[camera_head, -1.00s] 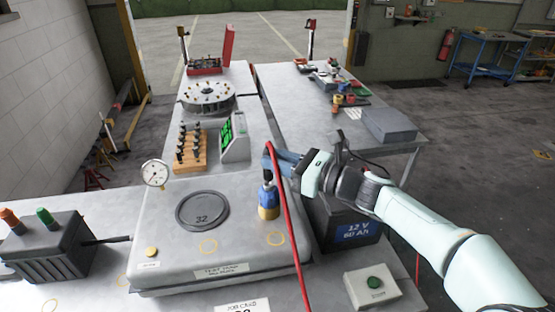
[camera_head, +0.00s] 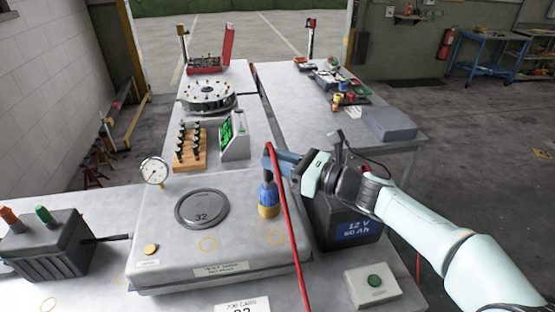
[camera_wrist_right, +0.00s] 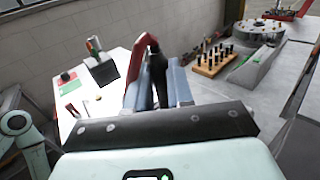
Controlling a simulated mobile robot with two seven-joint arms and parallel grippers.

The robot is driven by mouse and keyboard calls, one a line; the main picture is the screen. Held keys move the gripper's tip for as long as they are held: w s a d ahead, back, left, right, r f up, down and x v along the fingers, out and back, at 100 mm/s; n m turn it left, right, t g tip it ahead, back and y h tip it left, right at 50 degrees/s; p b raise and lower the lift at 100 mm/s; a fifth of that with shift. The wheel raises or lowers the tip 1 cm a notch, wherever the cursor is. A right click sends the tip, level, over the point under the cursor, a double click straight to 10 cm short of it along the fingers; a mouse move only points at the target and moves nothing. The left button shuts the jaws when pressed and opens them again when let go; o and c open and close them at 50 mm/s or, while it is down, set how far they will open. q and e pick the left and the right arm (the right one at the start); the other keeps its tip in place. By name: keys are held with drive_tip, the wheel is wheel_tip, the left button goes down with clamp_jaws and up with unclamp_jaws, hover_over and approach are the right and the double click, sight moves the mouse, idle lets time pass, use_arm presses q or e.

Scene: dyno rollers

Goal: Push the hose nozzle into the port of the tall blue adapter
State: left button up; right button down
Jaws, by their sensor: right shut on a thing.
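The tall blue adapter (camera_head: 268,196), blue above and yellow below, stands upright on the grey metal plate box. My right gripper (camera_head: 270,157) is just above it, its fingers shut on the hose nozzle. The red hose (camera_head: 284,215) runs from the gripper down across the front of the box. In the right wrist view the dark nozzle (camera_wrist_right: 157,82) sits between the two blue-grey fingers, with the red hose (camera_wrist_right: 139,68) beside it. The fingers hide much of the nozzle's end, so I cannot tell whether its tip is in the port. My left gripper is out of view.
The plate box (camera_head: 170,255) has a round disc (camera_head: 201,209) marked 32. A dial gauge (camera_head: 155,171) stands at its left. A wooden rack (camera_head: 190,153) and a green-screen device (camera_head: 235,137) are behind. A battery (camera_head: 345,225) stands under my right arm.

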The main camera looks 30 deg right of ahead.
drive_tip(key=shift+f+b, duration=0.3)
drive_tip(key=shift+f, duration=0.1)
drive_tip(key=c, duration=0.9)
unclamp_jaws()
drive_tip(key=v, duration=1.3)
drive_tip(key=shift+s, duration=0.2)
drive_tip(key=shift+d, duration=0.1)
